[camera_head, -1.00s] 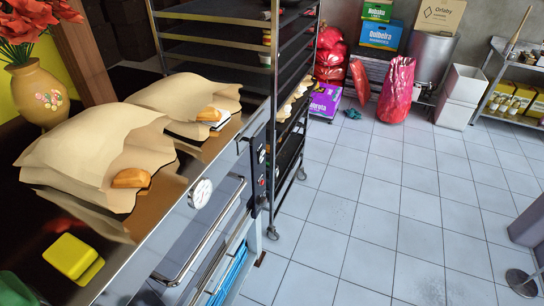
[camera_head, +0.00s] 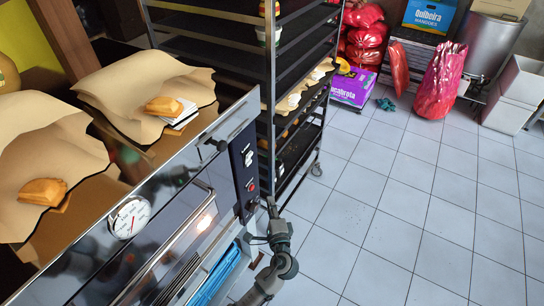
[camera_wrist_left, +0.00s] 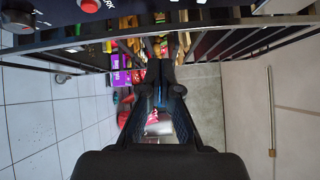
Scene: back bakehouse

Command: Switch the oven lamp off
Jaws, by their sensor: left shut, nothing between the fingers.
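The steel oven (camera_head: 185,175) fills the left of the head view. Its dark control panel (camera_head: 239,160) at the right end carries small switches and a red button (camera_head: 251,189). A warm bright spot (camera_head: 205,222) shows at the oven door glass. My left gripper (camera_head: 271,203) is shut and empty, just right of the panel's lower end and apparently apart from it. In the left wrist view, my left gripper (camera_wrist_left: 160,68) points ahead, with the red button (camera_wrist_left: 90,5) at the top left edge. Which switch is the lamp's I cannot tell. My right gripper is out of view.
A round dial (camera_head: 130,217) and a door handle sit on the oven front. Bread on brown paper (camera_head: 150,90) lies on top. A wheeled tray rack (camera_head: 300,90) stands close behind the panel. Tiled floor (camera_head: 390,220) is clear to the right.

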